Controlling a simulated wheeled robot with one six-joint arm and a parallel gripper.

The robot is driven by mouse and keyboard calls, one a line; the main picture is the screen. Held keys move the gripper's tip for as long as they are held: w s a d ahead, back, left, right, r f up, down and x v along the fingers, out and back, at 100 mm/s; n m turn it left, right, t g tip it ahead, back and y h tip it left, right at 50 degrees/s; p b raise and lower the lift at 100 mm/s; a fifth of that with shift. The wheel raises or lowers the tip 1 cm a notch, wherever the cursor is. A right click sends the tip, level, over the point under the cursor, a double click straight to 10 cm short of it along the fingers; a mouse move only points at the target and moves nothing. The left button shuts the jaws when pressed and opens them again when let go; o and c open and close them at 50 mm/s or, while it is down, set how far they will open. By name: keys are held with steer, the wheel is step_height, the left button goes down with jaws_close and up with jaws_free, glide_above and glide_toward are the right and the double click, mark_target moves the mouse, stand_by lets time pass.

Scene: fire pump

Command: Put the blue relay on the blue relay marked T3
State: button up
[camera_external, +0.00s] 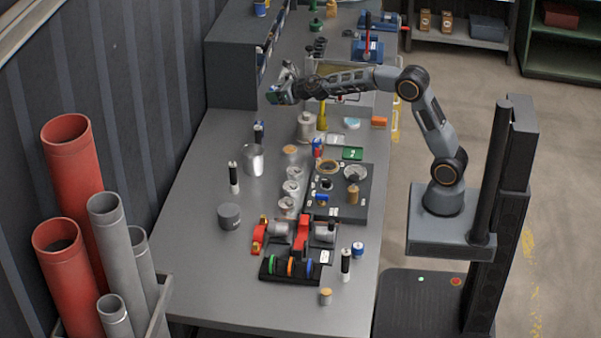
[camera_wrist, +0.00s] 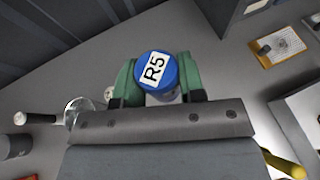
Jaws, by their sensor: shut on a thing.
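My gripper (camera_wrist: 157,88) has green fingers closed on a blue-topped round relay labelled R5 (camera_wrist: 158,68) in the wrist view. In the external view my gripper (camera_external: 277,93) is raised over the back of the bench, beside the dark cabinet, and the held relay is too small to make out. A blue-topped cylinder (camera_external: 358,249) stands at the bench's front right. Another small blue item (camera_external: 317,146) stands near the middle. Their labels are too small to read, so I cannot tell which is marked T3.
The grey bench (camera_external: 190,225) holds a black rack (camera_external: 290,268), a dark panel (camera_external: 352,208), several metal cans and a clear jar (camera_external: 252,160). A dark cabinet (camera_external: 232,75) borders the back left. The bench's front left is mostly clear.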

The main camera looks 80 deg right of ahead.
steer(key=w+f, duration=0.2)
steer(key=w+d+f+b, duration=0.1)
steer(key=w+f, duration=0.2)
steer(key=f, duration=0.1)
steer(key=shift+w+d+b, duration=0.3)
steer(key=shift+w+b, duration=0.05)
steer(key=shift+w, duration=0.05)
steer(key=shift+w+f+b, duration=0.15)
steer(key=shift+f+b, duration=0.6)
steer(key=shift+f, duration=0.15)
steer(key=shift+w+f+b, duration=0.1)
steer(key=shift+f+b, duration=0.65)
steer(key=shift+f, duration=0.15)
steer(key=shift+f, duration=0.2)
steer(key=o, duration=0.9)
steer(key=shift+o, duration=0.2)
steer(key=shift+r, duration=0.25)
steer(key=b+v, duration=0.2)
steer(key=v, duration=1)
steer(key=shift+d, duration=0.1)
